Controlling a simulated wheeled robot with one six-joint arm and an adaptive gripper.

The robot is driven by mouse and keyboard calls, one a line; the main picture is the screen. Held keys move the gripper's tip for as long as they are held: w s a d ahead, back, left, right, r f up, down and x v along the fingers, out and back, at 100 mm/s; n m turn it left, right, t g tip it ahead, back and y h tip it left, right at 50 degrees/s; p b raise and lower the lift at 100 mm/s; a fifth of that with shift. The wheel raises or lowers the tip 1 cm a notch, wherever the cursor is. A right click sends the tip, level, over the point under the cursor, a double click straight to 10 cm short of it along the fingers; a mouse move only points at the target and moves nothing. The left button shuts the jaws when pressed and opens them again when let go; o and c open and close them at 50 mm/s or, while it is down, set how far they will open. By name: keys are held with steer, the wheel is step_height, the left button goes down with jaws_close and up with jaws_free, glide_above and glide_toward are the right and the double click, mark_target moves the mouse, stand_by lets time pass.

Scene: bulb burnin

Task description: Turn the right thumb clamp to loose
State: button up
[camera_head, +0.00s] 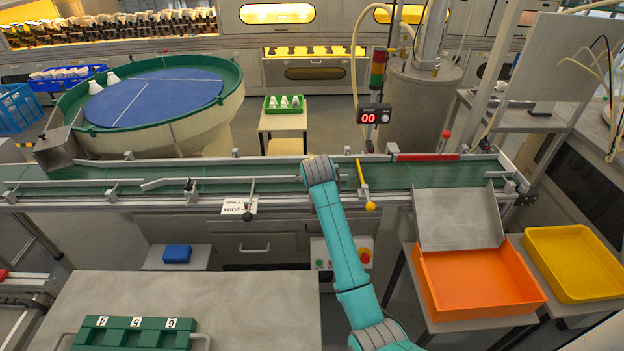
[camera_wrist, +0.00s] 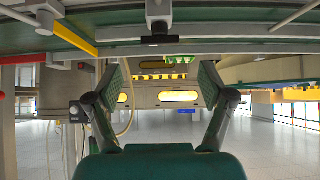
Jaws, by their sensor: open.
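A dark T-shaped clamp handle (camera_wrist: 160,39) hangs below a grey bracket on the conveyor rail, at top centre of the wrist view, which looks upside down. I take it to be the right thumb clamp; its loose or tight state cannot be told. My gripper (camera_wrist: 162,72) is open and empty, with its two padded fingers apart. In the picture the handle lies just above the gap between the fingertips, and I see no contact. In the head view my arm covers that part of the rail and hides the gripper. Another dark clamp (camera_head: 190,185) stands on the rail further left.
The green conveyor (camera_head: 230,182) runs across the middle. A yellow-knobbed lever (camera_head: 370,206) stands just right of my wrist. A black-knobbed lever (camera_head: 247,215) is to the left by a sign. An orange tray (camera_head: 478,283) and a yellow tray (camera_head: 575,262) are at the right.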

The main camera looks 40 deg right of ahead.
steer(key=x, duration=0.8)
steer(key=shift+w+d+f, duration=0.1)
steer(key=shift+w+f, duration=0.05)
steer(key=c, duration=1.2)
